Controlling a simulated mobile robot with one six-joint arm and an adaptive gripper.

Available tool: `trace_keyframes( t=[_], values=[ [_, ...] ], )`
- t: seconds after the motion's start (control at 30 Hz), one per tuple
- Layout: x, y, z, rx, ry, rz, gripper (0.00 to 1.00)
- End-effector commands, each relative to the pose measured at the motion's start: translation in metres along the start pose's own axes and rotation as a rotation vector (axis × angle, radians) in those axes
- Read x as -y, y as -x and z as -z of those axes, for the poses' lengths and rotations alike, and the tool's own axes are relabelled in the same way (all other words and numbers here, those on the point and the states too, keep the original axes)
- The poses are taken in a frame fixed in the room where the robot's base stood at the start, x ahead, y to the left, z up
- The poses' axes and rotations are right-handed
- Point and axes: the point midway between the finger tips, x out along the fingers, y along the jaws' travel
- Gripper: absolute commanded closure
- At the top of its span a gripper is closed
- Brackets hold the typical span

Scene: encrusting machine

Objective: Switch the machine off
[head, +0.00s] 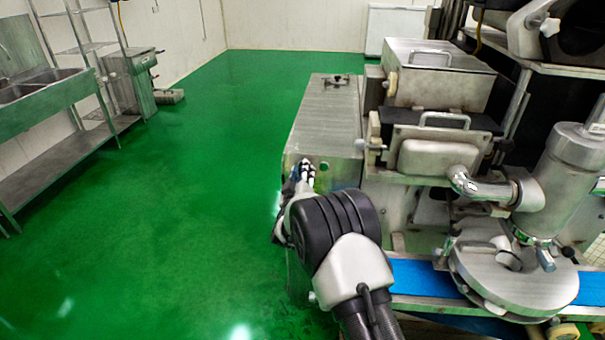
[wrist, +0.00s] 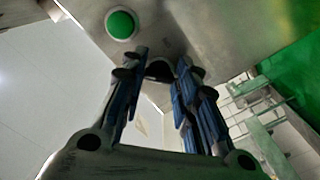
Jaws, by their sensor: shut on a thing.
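The machine (head: 325,115) stands at the right in the head view, with a long metal cabinet at its left. My gripper (head: 304,172) is at the near end of this cabinet. In the wrist view, my gripper (wrist: 160,75) has its blue-padded fingers on either side of a dark knob (wrist: 159,70) on the metal panel and is shut on it. The fingers hide part of the knob, and its pointing direction cannot be read. A round green button (wrist: 121,25) sits beside the knob; it also shows in the head view (head: 324,167), just right of my gripper.
A blue conveyor belt (head: 425,278) and a round metal head (head: 515,285) are at the right, near my arm. A sink (head: 40,100) and wire shelves (head: 90,47) stand along the left wall. The green floor (head: 170,200) between is clear.

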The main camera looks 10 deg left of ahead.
Motion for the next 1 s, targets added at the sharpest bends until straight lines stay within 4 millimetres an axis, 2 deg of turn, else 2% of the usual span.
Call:
trace_keyframes(
  t=[0.37,0.4,0.67,1.0],
  values=[
    [-0.0003,-0.0002,-0.0001,0.000,0.005,-0.001,0.96],
    [-0.0003,-0.0002,-0.0001,0.000,0.005,-0.001,0.69],
    [-0.0002,-0.0001,0.0000,0.000,0.004,0.000,0.52],
    [0.0000,0.0015,0.0002,0.000,0.003,0.000,0.52]
  ],
)
